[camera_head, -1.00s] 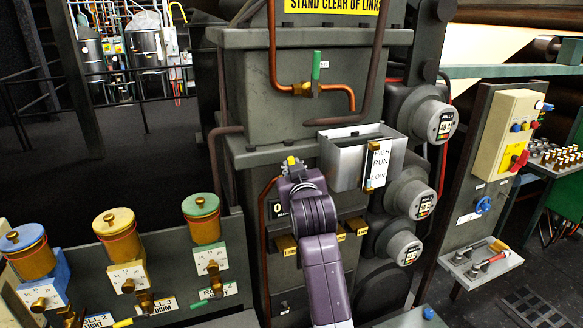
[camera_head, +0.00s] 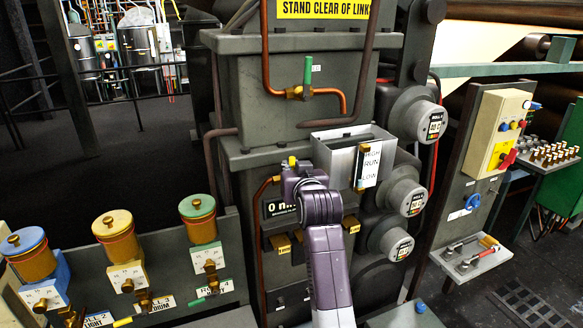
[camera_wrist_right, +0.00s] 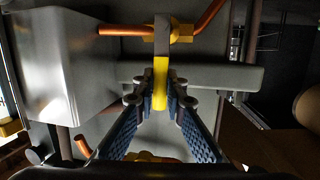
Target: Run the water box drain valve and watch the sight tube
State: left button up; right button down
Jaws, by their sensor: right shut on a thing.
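The grey metal water box (camera_head: 335,159) is mounted on the machine front in the head view. It also shows in the wrist view (camera_wrist_right: 75,70). Its slim sight tube (camera_head: 360,166) stands beside a white HIGH, RUN, LOW label (camera_head: 371,166); I cannot make out a water level. My right gripper (camera_head: 291,168) is just left of the box. In the wrist view its fingers (camera_wrist_right: 160,100) are shut on the yellow drain valve handle (camera_wrist_right: 160,75), below a brass valve body (camera_wrist_right: 181,31) on copper pipe. My left gripper is not in view.
A green-handled valve (camera_head: 307,72) sits on copper pipe above the box. A display reading 0 (camera_head: 277,208) is partly behind my right arm. Several lidded pots, including a green-lidded one (camera_head: 199,222), stand at left. A control panel (camera_head: 497,130) stands at right.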

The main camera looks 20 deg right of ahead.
jog(key=c, duration=2)
grip_release()
jog(key=shift+o, duration=0.2)
notch_tip(320, 180, up, 10)
jog(key=shift+r, duration=0.1)
